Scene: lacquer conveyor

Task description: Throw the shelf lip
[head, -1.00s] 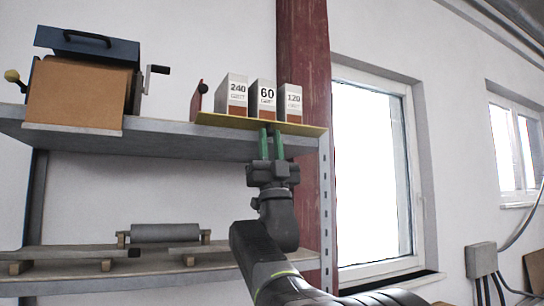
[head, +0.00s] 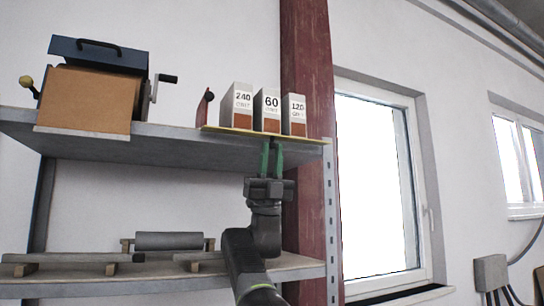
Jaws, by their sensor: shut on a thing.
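The shelf lip looks like a thin yellow strip (head: 225,131) along the front of the upper shelf's right part. My gripper (head: 271,146) is just below and in front of it, with green fingers pointing up. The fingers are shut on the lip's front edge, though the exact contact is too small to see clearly. A small red upright piece (head: 205,106) with a dark knob stands at the strip's left end. Three grit boxes stand in a row behind the strip: 240 (head: 243,104), 60 (head: 272,103) and 120 (head: 297,108).
The grey upper shelf (head: 180,150) also bears a brown and blue cranked machine (head: 90,95) at left. A grey roller (head: 168,241) rests on the lower shelf (head: 90,288). A red column (head: 305,60) and a window (head: 375,185) are at right.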

